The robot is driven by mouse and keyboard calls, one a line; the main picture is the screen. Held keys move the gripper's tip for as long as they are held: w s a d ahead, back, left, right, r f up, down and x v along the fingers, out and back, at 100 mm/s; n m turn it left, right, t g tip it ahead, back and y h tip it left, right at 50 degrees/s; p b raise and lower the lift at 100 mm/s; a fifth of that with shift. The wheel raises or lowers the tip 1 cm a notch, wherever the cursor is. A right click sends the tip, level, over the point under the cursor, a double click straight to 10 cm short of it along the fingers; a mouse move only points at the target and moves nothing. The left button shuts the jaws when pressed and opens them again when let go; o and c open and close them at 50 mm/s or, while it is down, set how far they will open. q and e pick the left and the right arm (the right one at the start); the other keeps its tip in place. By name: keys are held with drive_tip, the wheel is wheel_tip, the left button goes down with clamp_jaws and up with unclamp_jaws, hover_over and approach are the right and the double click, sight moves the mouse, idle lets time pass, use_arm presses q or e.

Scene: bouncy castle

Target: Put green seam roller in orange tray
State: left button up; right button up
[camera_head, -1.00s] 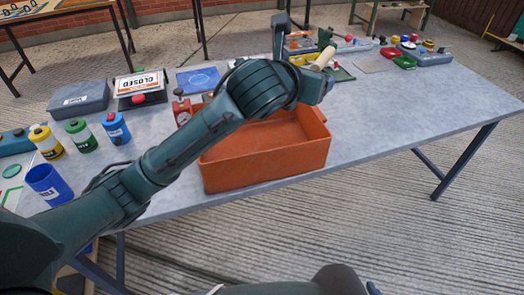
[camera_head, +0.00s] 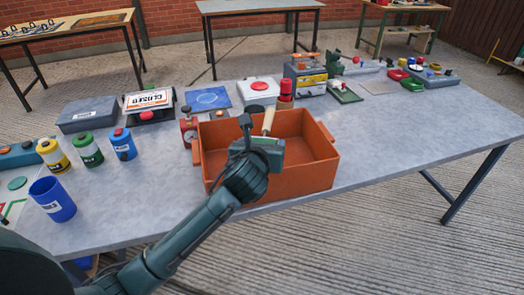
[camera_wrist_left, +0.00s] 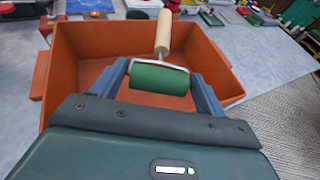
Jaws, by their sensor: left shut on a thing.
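The green seam roller (camera_wrist_left: 160,78) has a green cylinder and a pale wooden handle. My left gripper (camera_wrist_left: 162,82) is shut on its green cylinder, with the handle pointing away from me. In the head view the left gripper (camera_head: 262,145) is over the orange tray (camera_head: 320,180), and the roller's handle (camera_head: 268,121) sticks up past it. The orange tray (camera_wrist_left: 62,80) also lies beneath the roller in the left wrist view. The roller appears held above the tray floor; its exact height is unclear. My right gripper is not in view.
A red device with a gauge (camera_head: 188,128) stands left of the tray. Yellow, green and blue canisters (camera_head: 122,144) and a blue cup (camera_head: 52,199) stand at the left. A red-topped item (camera_head: 286,93) stands behind the tray. The table's right front is clear.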

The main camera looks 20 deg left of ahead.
use_arm(q)
drive_tip(key=shift+f, duration=0.7)
drive_tip(key=shift+f, duration=0.1)
drive_tip(key=shift+f, duration=0.5)
drive_tip(key=o, duration=1.1)
drive_tip(key=shift+r, duration=0.1)
